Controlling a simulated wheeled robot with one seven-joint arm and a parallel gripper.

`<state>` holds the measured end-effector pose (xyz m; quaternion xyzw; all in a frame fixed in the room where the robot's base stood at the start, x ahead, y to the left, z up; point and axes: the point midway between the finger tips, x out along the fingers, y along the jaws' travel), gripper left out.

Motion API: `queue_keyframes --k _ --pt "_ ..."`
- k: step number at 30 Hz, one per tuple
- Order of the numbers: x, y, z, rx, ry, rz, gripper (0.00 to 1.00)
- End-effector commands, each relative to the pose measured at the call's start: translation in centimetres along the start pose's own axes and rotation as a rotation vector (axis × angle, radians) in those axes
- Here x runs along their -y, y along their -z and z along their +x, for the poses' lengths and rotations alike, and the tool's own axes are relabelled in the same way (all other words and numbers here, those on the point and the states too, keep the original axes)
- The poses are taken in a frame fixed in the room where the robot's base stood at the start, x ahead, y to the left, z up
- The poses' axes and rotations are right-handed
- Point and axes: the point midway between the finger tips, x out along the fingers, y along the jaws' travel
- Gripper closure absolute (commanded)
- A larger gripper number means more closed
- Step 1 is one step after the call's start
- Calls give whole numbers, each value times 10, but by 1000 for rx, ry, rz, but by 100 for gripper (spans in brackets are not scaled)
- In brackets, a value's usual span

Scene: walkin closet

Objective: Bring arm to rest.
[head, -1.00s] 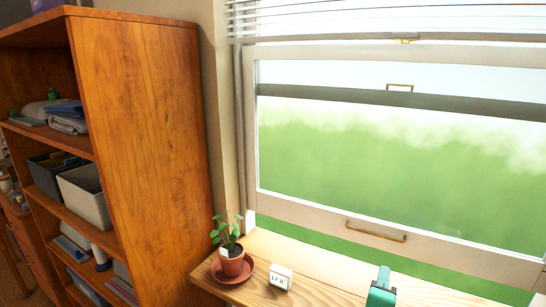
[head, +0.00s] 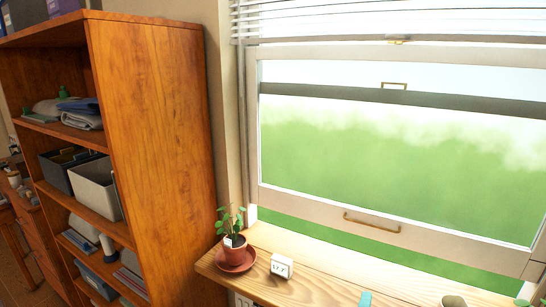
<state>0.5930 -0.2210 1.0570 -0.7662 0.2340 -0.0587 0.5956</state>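My gripper cannot be made out in the head view. A small teal piece (head: 365,298) shows at the bottom edge, in front of the wooden sill. Most of it is cut off by the frame, and I cannot tell whether it is part of my arm or a separate thing.
A wooden shelf unit (head: 160,130) with bins and folded cloth stands at the left. A potted plant (head: 234,243) on a saucer and a small white block (head: 282,266) stand on the wooden sill (head: 330,283) below the window (head: 400,160). A rounded object (head: 455,300) shows at the bottom right.

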Motion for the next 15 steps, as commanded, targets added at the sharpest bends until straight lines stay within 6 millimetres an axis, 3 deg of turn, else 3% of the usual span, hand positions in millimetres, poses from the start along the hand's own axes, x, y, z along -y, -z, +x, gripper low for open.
queue_keyframes --k 8,15 --pt "-69 -43 -33 68 25 -290 75" --pt "-122 -78 -77 138 71 -531 75"
